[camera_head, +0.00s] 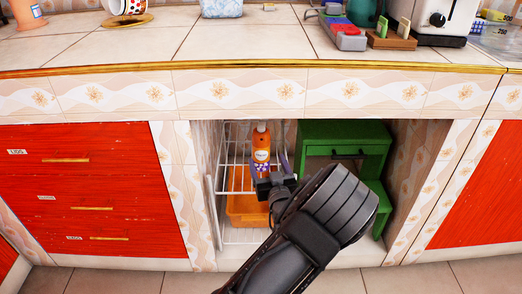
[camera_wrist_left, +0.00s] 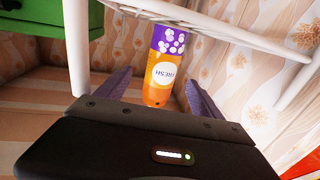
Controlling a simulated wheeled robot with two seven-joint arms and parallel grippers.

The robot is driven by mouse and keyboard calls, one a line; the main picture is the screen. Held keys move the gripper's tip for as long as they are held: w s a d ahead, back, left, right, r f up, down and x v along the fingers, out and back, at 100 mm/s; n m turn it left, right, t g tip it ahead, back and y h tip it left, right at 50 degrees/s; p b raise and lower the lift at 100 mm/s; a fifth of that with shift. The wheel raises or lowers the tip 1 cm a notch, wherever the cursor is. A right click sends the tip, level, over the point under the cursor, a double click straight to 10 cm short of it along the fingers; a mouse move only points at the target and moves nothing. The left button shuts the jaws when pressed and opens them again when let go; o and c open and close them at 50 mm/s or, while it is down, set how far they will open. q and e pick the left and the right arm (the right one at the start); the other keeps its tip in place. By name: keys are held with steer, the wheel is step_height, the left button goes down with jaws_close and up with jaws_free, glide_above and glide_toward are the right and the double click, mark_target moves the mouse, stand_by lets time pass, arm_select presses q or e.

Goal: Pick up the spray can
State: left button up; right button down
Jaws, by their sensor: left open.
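The spray can (camera_head: 261,143) is orange with a white label and a purple, white-dotted band. It stands in the white wire rack (camera_head: 238,180) inside the open cabinet bay. In the left wrist view the can (camera_wrist_left: 162,72) appears upside down, between the two purple fingers. The gripper and arm hide the can's base in the head view. My right gripper is not in view.
An orange bin (camera_head: 240,208) sits low in the rack. A green cabinet (camera_head: 342,135) stands right of it. The rack's wires run close to the can (camera_wrist_left: 225,27). The countertop edge (camera_head: 250,67) overhangs the bay, with red drawers (camera_head: 80,185) to the left.

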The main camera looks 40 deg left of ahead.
mark_target(263, 156)
arm_select(q)
steer(key=shift+b+x, duration=0.35)
steer(key=shift+x, duration=0.55)
steer(key=shift+w+a, duration=0.15)
steer(key=shift+a, duration=0.15)
steer(key=shift+w+a+f, duration=0.1)
steer(key=shift+w+a+f+b, duration=0.15)
steer(key=shift+a+b, duration=0.1)
steer(key=shift+b, duration=0.15)
steer(key=b+x, duration=0.1)
steer(key=x, duration=0.2)
steer(key=shift+w+a+b, duration=0.1)
steer(key=shift+a+b, duration=0.2)
steer(key=shift+b, duration=0.1)
steer(key=shift+w+a, duration=0.25)
steer(key=shift+w, duration=0.05)
steer(key=shift+c, duration=0.5)
steer(key=shift+r, duration=0.2)
jaws_close()
